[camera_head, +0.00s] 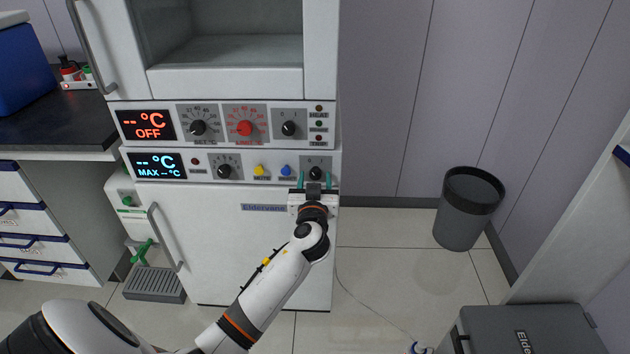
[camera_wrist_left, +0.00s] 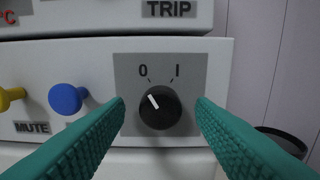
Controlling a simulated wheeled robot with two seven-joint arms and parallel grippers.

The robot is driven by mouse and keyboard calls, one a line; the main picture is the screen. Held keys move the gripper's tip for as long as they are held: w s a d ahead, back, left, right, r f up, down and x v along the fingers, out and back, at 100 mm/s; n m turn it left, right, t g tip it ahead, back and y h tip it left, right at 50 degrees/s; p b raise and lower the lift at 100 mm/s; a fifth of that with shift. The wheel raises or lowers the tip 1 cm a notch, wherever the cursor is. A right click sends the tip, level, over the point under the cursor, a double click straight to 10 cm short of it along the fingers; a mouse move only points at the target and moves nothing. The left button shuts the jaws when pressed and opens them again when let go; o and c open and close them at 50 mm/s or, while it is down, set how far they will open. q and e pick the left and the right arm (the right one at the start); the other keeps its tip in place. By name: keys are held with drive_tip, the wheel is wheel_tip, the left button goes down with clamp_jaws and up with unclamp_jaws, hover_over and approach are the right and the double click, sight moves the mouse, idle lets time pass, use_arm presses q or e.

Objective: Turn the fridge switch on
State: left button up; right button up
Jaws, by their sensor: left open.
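The fridge (camera_head: 190,225) is a white cabinet with a lower control panel. Its switch (camera_wrist_left: 160,107) is a round black knob on a grey plate marked 0 and I, and its white mark points up-left toward 0. The knob also shows in the head view (camera_head: 315,173). My left gripper (camera_head: 314,181) is at the right end of the lower panel. In the left wrist view its two teal fingers (camera_wrist_left: 161,112) are open, one on each side of the knob, with a visible gap on both sides. My right gripper is not in view.
A blue button (camera_wrist_left: 67,98) and a yellow button (camera_wrist_left: 8,97) are left of the switch. An upper panel (camera_head: 220,125) with more knobs and a display reading OFF is above. A dark bin (camera_head: 466,215) stands on the floor at right.

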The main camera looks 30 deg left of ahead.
use_arm(q)
drive_tip(key=c, duration=1)
drive_tip(key=shift+o, duration=0.2)
drive_tip(key=shift+m, duration=0.4)
drive_tip(key=m, duration=0.2)
drive_tip(key=shift+m, duration=0.4)
drive_tip(key=shift+m+p, duration=0.3)
drive_tip(key=shift+m, duration=1.5)
drive_tip(key=shift+m+p, duration=0.85)
drive_tip(key=shift+m, duration=1.65)
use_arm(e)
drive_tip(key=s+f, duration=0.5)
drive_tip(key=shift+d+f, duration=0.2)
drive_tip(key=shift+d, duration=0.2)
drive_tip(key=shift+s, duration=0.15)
